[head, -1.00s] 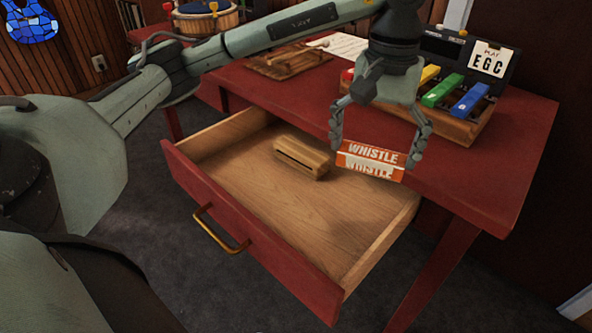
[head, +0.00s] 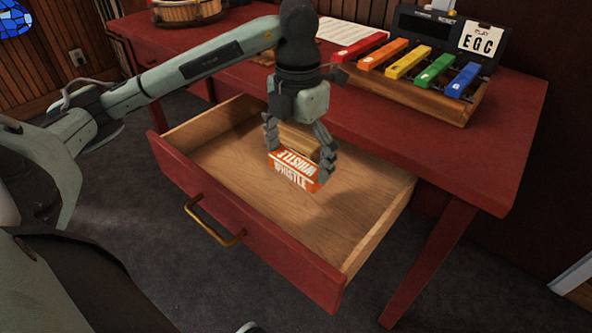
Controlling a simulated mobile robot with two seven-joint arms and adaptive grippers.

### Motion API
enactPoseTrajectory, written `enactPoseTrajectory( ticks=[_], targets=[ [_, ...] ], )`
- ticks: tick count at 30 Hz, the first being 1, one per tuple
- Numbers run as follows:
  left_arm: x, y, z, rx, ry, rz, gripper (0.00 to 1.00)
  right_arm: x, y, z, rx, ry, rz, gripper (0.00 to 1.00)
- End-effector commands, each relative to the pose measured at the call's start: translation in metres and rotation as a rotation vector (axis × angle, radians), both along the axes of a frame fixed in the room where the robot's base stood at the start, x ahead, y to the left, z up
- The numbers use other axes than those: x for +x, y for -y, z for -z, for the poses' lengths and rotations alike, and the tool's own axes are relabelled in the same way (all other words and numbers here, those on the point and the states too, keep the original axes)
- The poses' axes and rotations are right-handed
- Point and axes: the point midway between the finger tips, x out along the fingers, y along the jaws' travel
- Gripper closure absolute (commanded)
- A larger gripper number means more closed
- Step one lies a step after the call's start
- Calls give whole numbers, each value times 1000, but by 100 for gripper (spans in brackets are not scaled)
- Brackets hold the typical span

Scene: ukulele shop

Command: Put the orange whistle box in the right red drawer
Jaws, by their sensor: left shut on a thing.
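The orange whistle box (head: 293,169), with white "WHISTLE" lettering, is between the fingers of my left gripper (head: 299,166), which is shut on it. The gripper points down and holds the box tilted over the open red drawer (head: 235,225). The drawer has a brass handle, a wooden inside and a bare floor at the front and right. I cannot tell exactly how high the box is above the drawer floor. A wooden block (head: 298,138) in the drawer is partly hidden behind the gripper and box. My right gripper is not in view.
The red table (head: 500,150) stands above and behind the drawer. On it are a colored-bar instrument (head: 420,75), a sign reading "EGC" (head: 481,40), a white sheet (head: 345,32) and a drum (head: 188,10). Dark carpet lies in front.

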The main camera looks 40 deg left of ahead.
Motion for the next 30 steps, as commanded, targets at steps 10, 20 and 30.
enactPoseTrajectory(
  ticks=[10, 20, 30],
  targets=[
    [-2, -1, 55, 1, -4, -41, 26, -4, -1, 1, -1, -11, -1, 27],
    [-2, -1, 89, 1, -6, -39, 26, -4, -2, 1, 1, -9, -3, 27],
    [-1, -1, 101, 1, 0, -38, 26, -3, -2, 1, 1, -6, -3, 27]
  ],
)
